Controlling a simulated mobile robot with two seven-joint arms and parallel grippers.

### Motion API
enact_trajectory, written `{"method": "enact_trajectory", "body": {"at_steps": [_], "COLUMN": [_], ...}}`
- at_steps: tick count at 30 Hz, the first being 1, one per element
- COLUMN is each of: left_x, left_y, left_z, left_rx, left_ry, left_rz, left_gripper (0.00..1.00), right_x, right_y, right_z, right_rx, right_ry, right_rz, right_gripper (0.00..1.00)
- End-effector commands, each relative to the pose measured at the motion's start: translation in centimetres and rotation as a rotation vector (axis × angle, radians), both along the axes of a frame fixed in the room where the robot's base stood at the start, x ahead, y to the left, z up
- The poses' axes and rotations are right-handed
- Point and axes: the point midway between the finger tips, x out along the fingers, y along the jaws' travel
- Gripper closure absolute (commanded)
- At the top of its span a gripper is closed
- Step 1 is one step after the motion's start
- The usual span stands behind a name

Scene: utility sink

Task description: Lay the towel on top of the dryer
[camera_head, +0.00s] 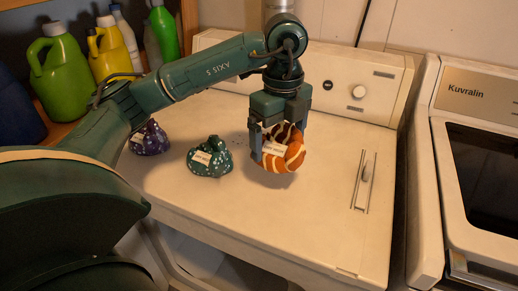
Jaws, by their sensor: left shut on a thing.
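My left gripper (279,148) points down with its fingers on either side of an orange, cream and dark striped cloth bundle (293,158), likely the towel, and is shut on it. The bundle has a white label. It is low over the white appliance top (310,205), likely the dryer's; a shadow lies beneath it, and I cannot tell whether it touches. A green patterned bundle (210,157) and a purple patterned bundle (150,139) lie on the same top to the left, the purple one partly behind my arm. My right gripper is not in view.
The control panel with a knob (358,92) rises behind the top. A latch-like handle (365,175) lies at right. A second machine marked Kuvralin (465,90) stands across a narrow gap. Several bottles, including a green jug (58,75), stand at upper left. The front top is clear.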

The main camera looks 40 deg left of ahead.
Motion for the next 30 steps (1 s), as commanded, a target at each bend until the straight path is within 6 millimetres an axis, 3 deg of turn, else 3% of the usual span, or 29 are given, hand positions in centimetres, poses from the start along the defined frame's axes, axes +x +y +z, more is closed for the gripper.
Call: {"method": "enact_trajectory", "body": {"at_steps": [3, 11, 16, 28, 29, 30], "left_x": [-0.1, 0.0, 0.0, 0.0, 0.0, 0.0], "left_y": [0.1, 0.1, 0.1, 0.0, 0.0, 0.0], "left_z": [-2.2, -4.4, -6.8, -7.7, -7.6, -7.5], "left_rx": [0.002, 0.001, 0.0, 0.0, 0.0, 0.0], "left_ry": [0.004, 0.001, 0.001, -0.001, -0.001, -0.001], "left_rz": [0.001, 0.0, 0.001, 0.001, 0.001, 0.0], "left_gripper": [0.33, 0.33, 0.33, 0.33, 0.06, 0.03], "right_x": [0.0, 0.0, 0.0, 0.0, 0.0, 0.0], "right_y": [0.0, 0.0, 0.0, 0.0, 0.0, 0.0], "right_z": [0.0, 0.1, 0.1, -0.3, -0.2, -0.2], "right_rx": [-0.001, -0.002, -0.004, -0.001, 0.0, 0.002], "right_ry": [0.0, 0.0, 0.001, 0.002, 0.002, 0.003], "right_rz": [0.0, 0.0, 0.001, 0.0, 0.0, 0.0], "right_gripper": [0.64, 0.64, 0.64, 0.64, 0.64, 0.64]}}
